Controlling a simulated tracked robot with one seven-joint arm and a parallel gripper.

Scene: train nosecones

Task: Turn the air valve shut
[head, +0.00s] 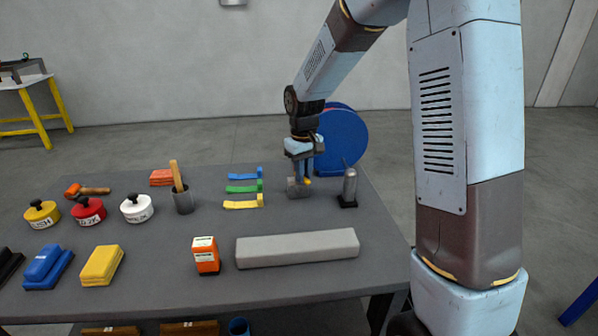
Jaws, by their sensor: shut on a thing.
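The air valve (297,191) appears as a small grey metal body near the back right of the dark table, with a small yellow part (308,181) at its right side. My gripper (302,177) reaches down onto it from above and is shut on it. The fingertips and the exact grip point are small and partly hidden, so I cannot tell the angle of the valve's handle.
A grey cylinder on a black base (349,187) stands close right of the valve. A blue reel (342,136) is behind my gripper. Blue, green and yellow clips (243,188) lie to the left. A long grey bar (297,248) and an orange box (206,256) are in front.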

